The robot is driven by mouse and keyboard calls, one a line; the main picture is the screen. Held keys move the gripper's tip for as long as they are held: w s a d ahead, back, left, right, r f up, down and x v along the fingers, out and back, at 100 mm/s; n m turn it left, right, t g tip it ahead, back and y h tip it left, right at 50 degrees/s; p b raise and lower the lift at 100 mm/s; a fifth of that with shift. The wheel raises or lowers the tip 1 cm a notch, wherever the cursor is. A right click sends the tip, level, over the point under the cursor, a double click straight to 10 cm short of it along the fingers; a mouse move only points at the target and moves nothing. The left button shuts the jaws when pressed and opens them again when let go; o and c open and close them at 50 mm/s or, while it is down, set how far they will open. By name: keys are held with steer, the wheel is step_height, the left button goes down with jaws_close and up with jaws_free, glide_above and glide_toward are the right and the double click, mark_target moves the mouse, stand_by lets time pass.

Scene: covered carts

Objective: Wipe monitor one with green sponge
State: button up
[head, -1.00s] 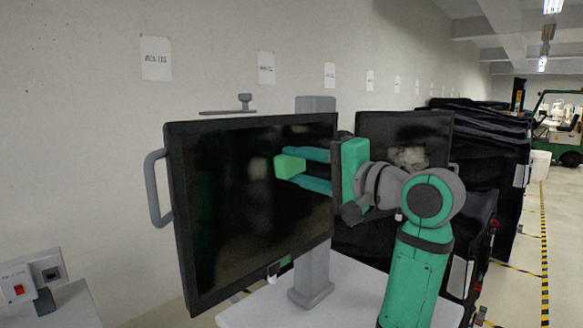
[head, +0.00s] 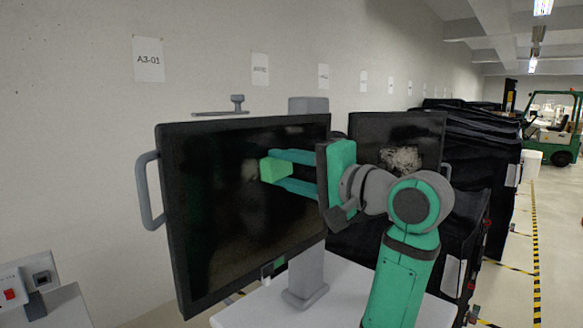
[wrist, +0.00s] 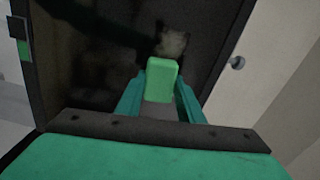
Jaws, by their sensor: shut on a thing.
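The near monitor (head: 225,235) is a dark screen in a black frame with a grey side handle, on a grey post. I cannot read a number on it. A second monitor (head: 397,137) behind it to the right has a pale smudge (head: 402,158) on its screen. My gripper (head: 283,171) is shut on the green sponge (head: 272,170), in front of the near screen's upper middle. In the wrist view the sponge (wrist: 162,80) sits between the fingertips, with a pale smudge (wrist: 172,43) on the screen just beyond it. Whether the sponge touches the screen is unclear.
The monitor post stands on a white top (head: 330,303). Black covered carts (head: 475,150) stand to the right. A box with a red switch (head: 22,285) is at lower left. A floor aisle (head: 545,230) runs along the far right.

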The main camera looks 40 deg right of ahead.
mark_target(241, 173)
steer(key=shift+s+a, duration=0.2)
steer(key=shift+a, duration=1.7)
steer(key=shift+a, duration=1.75)
steer(key=s, duration=0.6)
steer(key=shift+d, duration=0.3)
steer(key=s, duration=0.3)
steer(key=shift+d, duration=0.1)
